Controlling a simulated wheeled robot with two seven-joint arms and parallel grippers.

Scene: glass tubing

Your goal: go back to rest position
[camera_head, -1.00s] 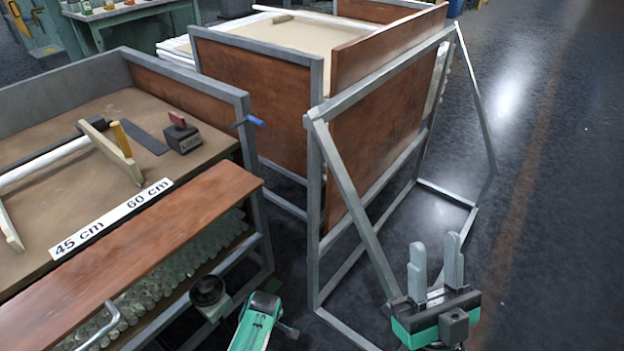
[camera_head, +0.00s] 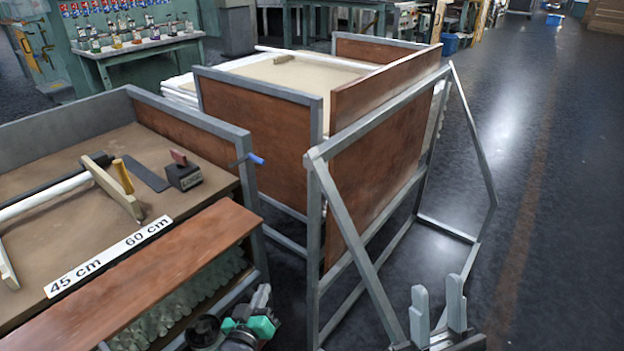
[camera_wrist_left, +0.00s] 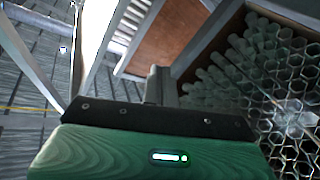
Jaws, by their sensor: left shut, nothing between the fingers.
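My left gripper (camera_head: 262,296) is low in the head view, between the workbench with the tube rack and the grey metal frame. Its fingers are together and empty. In the left wrist view the closed fingers (camera_wrist_left: 157,85) point away past the black and green gripper body, beside the glass tubes' open ends. My right gripper (camera_head: 437,312) is at the bottom of the head view, right of the frame's slanted leg. Its two grey fingers point up and stand apart with nothing between them. Its body is partly cut off by the picture's lower edge.
The workbench (camera_head: 75,250) at left carries a tube lying on wooden rests and a 45 cm/60 cm scale (camera_head: 108,257). Glass tubes (camera_head: 180,310) are stacked under its brown board. A grey metal frame (camera_head: 335,190) stands close to both grippers. Open floor (camera_head: 560,220) lies at right.

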